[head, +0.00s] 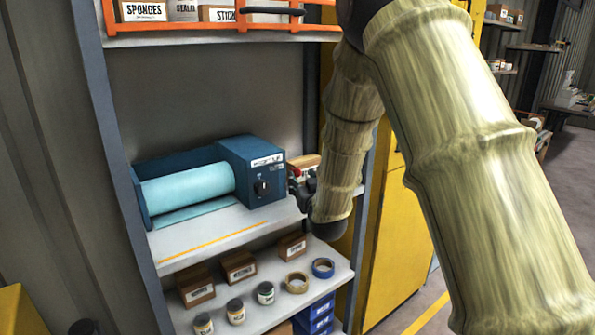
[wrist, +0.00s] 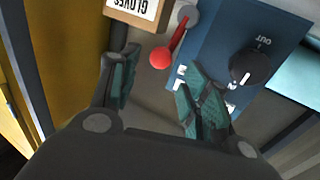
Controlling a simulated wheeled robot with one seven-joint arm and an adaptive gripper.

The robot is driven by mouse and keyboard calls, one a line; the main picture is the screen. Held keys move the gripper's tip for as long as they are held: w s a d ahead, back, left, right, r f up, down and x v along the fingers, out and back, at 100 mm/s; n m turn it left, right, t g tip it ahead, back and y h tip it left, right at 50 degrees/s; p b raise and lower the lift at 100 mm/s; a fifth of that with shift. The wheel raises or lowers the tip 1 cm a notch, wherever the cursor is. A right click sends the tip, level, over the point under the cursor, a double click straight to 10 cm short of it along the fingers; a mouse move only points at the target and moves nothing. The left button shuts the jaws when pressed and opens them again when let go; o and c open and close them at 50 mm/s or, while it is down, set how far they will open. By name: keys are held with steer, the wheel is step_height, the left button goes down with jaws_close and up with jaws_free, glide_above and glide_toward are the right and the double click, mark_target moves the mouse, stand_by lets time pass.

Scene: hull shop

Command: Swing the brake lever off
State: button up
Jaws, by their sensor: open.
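The brake lever (wrist: 174,42) is a red bar with a red ball at its end, on a grey pivot at the side of the blue machine (wrist: 212,50). In the wrist view my gripper (wrist: 158,76) is open, with the red ball in the gap between its fingertips; I see no grip on it, and contact cannot be told. In the head view the blue machine (head: 252,160) holds a light-blue roll (head: 185,185) on the shelf. My gripper (head: 302,188) is at its right side, partly hidden by my arm, and the lever is hard to make out there.
A black knob (wrist: 248,67) is on the machine's face. A box marked GLOVES (wrist: 136,12) stands close beside the lever. A yellow cabinet (head: 395,220) is at the right. The lower shelf (head: 262,318) holds boxes, jars and tape rolls. An orange-railed shelf (head: 200,26) is above.

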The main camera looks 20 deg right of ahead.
mark_target(299, 173)
steer(key=w+p, duration=0.1)
steer(key=w, duration=0.5)
steer(key=shift+w+d, duration=0.15)
steer(key=shift+w, duration=0.2)
jaws_close()
